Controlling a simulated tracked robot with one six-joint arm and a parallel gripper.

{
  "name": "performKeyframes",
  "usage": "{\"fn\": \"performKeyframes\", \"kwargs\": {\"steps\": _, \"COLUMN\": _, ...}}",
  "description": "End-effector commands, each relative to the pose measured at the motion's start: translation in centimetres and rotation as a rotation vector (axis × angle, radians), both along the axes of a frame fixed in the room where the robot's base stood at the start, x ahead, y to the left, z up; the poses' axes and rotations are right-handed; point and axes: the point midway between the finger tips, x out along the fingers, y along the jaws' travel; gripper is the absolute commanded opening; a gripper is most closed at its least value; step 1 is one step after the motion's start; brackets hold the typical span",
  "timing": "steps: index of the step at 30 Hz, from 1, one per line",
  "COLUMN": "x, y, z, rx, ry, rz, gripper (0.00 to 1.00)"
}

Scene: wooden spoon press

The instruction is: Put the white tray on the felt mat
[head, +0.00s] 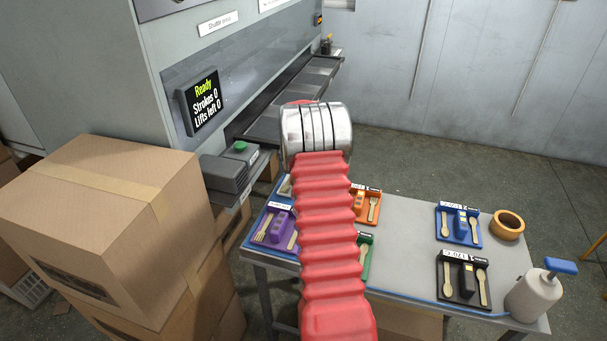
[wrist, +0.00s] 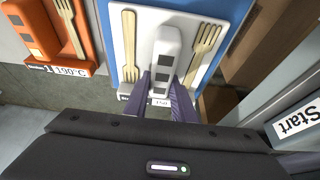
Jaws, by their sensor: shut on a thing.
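The white tray (wrist: 127,72) shows in the wrist view with a pale wooden stick-like piece on its left, a wooden fork on its right and a white upright block between them. My gripper (wrist: 160,88) is shut on the tray's white block, one finger on each side. A blue mat (wrist: 230,10), which looks like the felt mat, shows around the tray; I cannot tell whether the tray touches it. In the head view my red-sleeved arm hides my gripper, and only a pale bit of the tray (head: 285,187) shows.
On the grey table (head: 405,225) are a purple tray (head: 273,228), an orange tray (head: 372,204), a green tray (head: 366,256), a blue tray (head: 459,226) and a black tray (head: 463,279). A tape roll (head: 507,226) and white bottle (head: 533,296) stand right. Cardboard boxes (head: 95,215) stand left.

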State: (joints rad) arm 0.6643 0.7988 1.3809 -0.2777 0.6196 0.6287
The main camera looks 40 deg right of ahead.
Motion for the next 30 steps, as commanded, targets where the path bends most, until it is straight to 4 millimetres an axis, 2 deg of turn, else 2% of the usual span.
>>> {"fn": "performKeyframes", "kwargs": {"steps": 8, "x": 0.01, "y": -0.02, "z": -0.09, "rx": -0.001, "ry": 0.0, "rz": 0.0, "gripper": 0.0}}
{"fn": "performKeyframes", "kwargs": {"steps": 9, "x": -0.02, "y": 0.0, "z": -0.21, "rx": 0.001, "ry": 0.0, "rz": 0.0, "gripper": 0.24}}
{"fn": "performKeyframes", "kwargs": {"steps": 17, "x": -0.01, "y": 0.0, "z": -0.19, "rx": 0.001, "ry": 0.0, "rz": 0.0, "gripper": 0.42}}
{"fn": "performKeyframes", "kwargs": {"steps": 25, "x": 0.01, "y": 0.01, "z": -0.09, "rx": 0.0, "ry": 0.0, "rz": 0.0, "gripper": 0.42}}
{"fn": "performKeyframes", "kwargs": {"steps": 30, "x": -0.07, "y": 0.25, "z": 0.72, "rx": 0.0, "ry": -0.001, "rz": 0.0, "gripper": 0.42}}
